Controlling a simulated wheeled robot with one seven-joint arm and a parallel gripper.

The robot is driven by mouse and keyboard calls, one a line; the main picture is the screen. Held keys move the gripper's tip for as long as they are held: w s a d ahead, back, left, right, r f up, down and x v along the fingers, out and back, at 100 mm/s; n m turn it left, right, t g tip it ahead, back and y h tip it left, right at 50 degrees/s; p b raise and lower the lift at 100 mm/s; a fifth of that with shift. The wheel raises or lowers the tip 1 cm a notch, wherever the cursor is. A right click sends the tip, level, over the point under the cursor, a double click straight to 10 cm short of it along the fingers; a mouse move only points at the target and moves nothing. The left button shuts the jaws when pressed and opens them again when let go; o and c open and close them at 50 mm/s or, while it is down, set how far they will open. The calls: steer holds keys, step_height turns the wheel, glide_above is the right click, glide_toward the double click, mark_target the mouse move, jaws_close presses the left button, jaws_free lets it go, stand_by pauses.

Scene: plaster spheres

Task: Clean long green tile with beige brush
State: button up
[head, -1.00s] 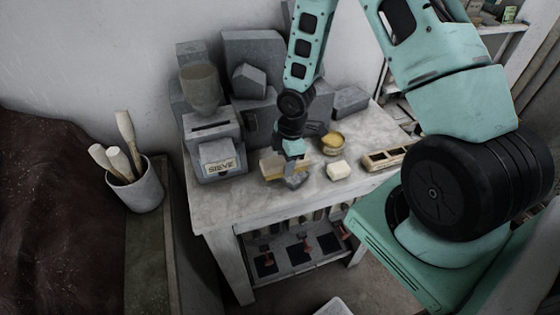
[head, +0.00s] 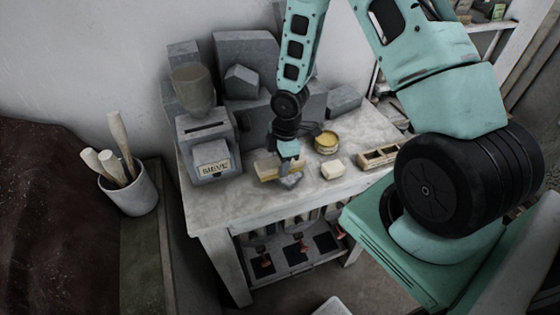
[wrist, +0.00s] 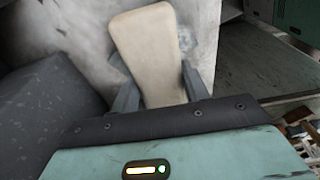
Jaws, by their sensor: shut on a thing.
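My gripper (head: 289,166) is low over the white table, pointing down, with its fingers closed around the beige brush (head: 266,171). In the wrist view the brush (wrist: 146,45) is a smooth, pale block with rounded corners, held between the two grey fingers of my gripper (wrist: 157,88). The brush's underside is hidden, so I cannot tell whether it touches anything. A small grey shape (head: 291,181) shows just below the gripper; I cannot tell what it is. I cannot make out a long green tile in either view.
The white table (head: 225,212) holds a grey box labelled SIEVE (head: 211,158) on the left. A yellow-topped pot (head: 327,142), a cream block (head: 334,168) and a wooden compartment tray (head: 381,157) stand to the right. Grey blocks (head: 245,50) fill the back. The table's front left is clear.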

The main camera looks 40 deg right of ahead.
steer(key=shift+f+b, duration=0.35)
steer(key=shift+f, duration=0.15)
steer(key=shift+s+d+r, duration=0.15)
steer(key=shift+d, duration=0.3)
steer(key=shift+s+d+p, duration=0.2)
steer(key=shift+d+p, duration=0.15)
steer(key=shift+d, duration=0.3)
steer(key=shift+a, duration=0.1)
steer(key=shift+w+a+b, duration=0.15)
steer(key=shift+w+a, duration=0.05)
steer(key=shift+a, duration=0.5)
steer(key=shift+w+a+b, duration=0.15)
steer(key=shift+w+a, duration=0.1)
steer(key=shift+a, duration=0.4)
steer(key=shift+w+a+b, duration=0.15)
steer(key=shift+w+a, duration=0.05)
steer(key=shift+a, duration=0.5)
steer(key=shift+d, duration=0.15)
